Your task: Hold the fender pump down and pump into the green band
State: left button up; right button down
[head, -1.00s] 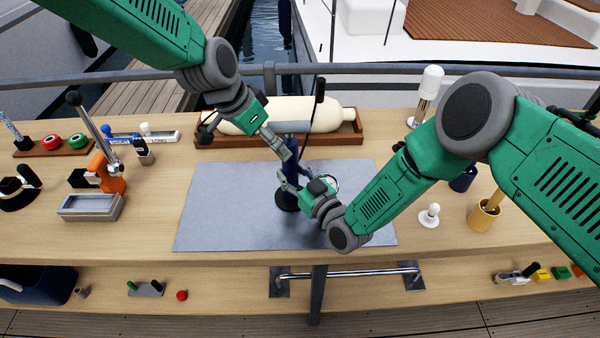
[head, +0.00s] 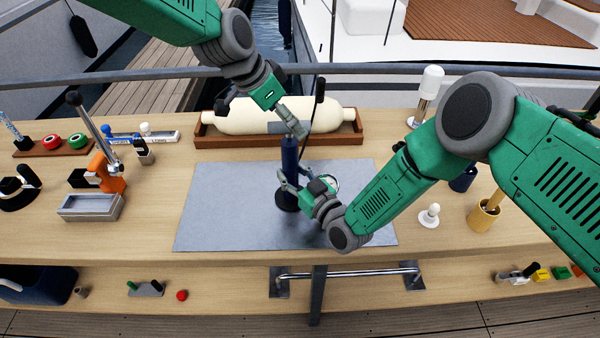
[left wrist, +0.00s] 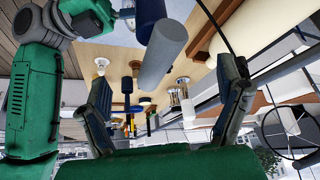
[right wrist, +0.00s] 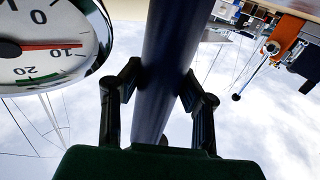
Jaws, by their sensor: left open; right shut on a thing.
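The dark blue fender pump (head: 289,155) stands upright on a grey mat (head: 225,205). My right gripper (head: 291,183) is shut on its barrel low down; the right wrist view shows the barrel (right wrist: 167,75) between the fingers. My left gripper (head: 294,128) is open at the pump's top. In the left wrist view, a grey cylindrical pump part (left wrist: 163,52) lies between the spread fingers (left wrist: 166,78), apparently untouched. The gauge (right wrist: 45,45) has its red needle near 10; a green band (right wrist: 32,83) shows near 20. The cream fender (head: 240,117) lies in a wooden cradle (head: 350,139) behind.
A black hose (head: 310,128) runs beside the pump from the fender. The mat's left part is clear.

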pick_arm(q)
jog(key=shift+f, duration=0.85)
jog(key=c, duration=1.8)
jog(key=shift+w, duration=0.15)
